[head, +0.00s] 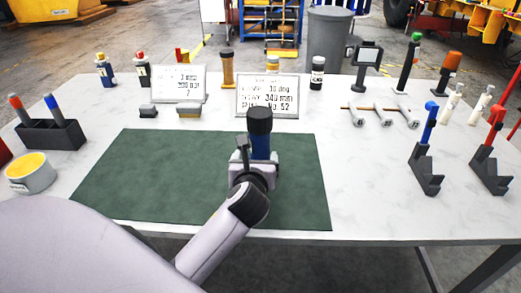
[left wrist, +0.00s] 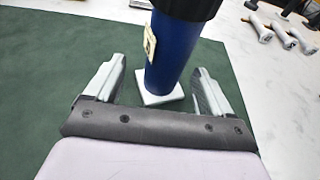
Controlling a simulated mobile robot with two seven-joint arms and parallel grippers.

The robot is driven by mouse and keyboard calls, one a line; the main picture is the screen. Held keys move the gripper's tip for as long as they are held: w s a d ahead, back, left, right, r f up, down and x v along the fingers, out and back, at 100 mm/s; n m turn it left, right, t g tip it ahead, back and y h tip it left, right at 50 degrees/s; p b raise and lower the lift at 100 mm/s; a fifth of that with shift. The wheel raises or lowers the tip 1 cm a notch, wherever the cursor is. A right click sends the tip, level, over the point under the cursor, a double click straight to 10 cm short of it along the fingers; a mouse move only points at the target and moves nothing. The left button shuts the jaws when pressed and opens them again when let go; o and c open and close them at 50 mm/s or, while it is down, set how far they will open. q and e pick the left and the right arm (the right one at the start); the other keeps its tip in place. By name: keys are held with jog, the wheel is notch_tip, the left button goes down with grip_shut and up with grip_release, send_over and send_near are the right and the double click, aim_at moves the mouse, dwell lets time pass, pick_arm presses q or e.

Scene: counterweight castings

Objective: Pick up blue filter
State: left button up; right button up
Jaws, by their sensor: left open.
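The blue filter (head: 262,146) is an upright blue cylinder with a black cap, standing over the green mat (head: 120,180). In the left wrist view the blue filter (left wrist: 173,50) has a tan tag on its side and stands on a small white square base (left wrist: 162,97). My left gripper (left wrist: 157,85) is open, with one finger on each side of the filter's lower part and gaps visible. In the head view my left gripper (head: 252,170) is in front of the filter and hides its lower part. My right gripper is not in view.
Two white sign boards (head: 267,96) stand behind the mat. A black holder (head: 50,135) with markers and a yellow-filled bowl (head: 31,173) are at left. Black stands with blue and red tools (head: 426,170) are at right. The mat's left part is clear.

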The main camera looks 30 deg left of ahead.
aim_at(260, 145)
pick_arm(q)
jog(key=shift+w+d+r+x, duration=0.1)
jog(key=shift+x, duration=1.1)
jog(key=shift+w+d+r+x, duration=0.1)
jog(key=shift+r+x, duration=0.05)
jog(key=shift+x, duration=1)
jog(key=shift+w+d+r+x, duration=0.1)
jog(key=shift+x, duration=1.1)
jog(key=c, duration=1.2)
jog(key=shift+r, duration=0.1)
grip_shut()
jog(key=shift+r, duration=0.1)
